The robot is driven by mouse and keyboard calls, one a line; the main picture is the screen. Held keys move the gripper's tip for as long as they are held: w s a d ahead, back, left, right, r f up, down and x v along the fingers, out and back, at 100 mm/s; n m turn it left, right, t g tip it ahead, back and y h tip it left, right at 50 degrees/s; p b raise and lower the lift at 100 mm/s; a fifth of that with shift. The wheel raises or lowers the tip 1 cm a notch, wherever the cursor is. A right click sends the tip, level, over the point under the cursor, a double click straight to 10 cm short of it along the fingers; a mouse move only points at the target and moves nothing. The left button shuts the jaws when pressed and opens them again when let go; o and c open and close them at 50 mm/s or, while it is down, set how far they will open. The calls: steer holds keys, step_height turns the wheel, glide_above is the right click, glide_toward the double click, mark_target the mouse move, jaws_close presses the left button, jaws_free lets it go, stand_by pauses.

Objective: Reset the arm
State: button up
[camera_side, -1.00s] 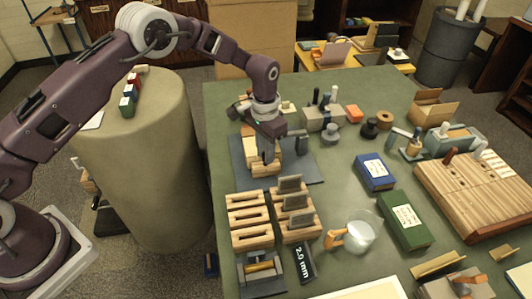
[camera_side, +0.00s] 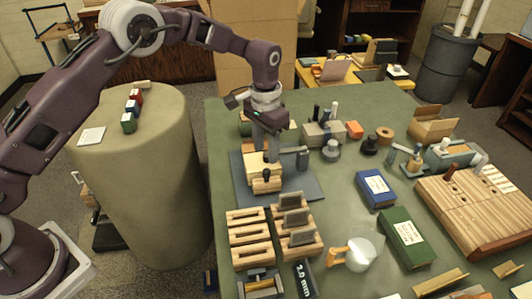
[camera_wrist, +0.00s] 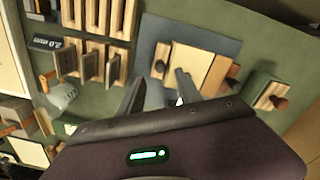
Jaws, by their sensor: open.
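My gripper (camera_side: 268,155) is open and points down above the wooden fixture on the blue-grey mat. In the wrist view my gripper (camera_wrist: 161,76) has its two dark fingers apart, with nothing seen held between them. The wooden fixture (camera_side: 258,166) has a pale flat top and a dark knob. It shows in the wrist view (camera_wrist: 197,68) just beyond the fingers. The blue-grey mat (camera_side: 310,188) lies under it. My fingers partly cover the fixture's far side in the side view, and I cannot tell the exact height gap.
Slotted wooden racks (camera_side: 248,226), some with grey plates, stand in front of the mat. A clear jug (camera_side: 362,256), a blue box (camera_side: 376,188) and a green box (camera_side: 407,240) are to the right. A draped round stand (camera_side: 150,200) is left, across a gap.

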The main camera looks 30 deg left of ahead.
steer(key=s+a+r+n+t, duration=0.1)
steer(key=s+a+r, duration=0.2)
steer(key=s+r, duration=0.6)
steer(key=s+a+r+n+t, duration=0.1)
steer(key=s+a+r+t, duration=0.3)
steer(key=r, duration=0.8)
steer(key=s+a+n, duration=0.1)
steer(key=s+a, duration=0.1)
steer(key=s, duration=2)
steer(key=shift+s+n+t, duration=0.3)
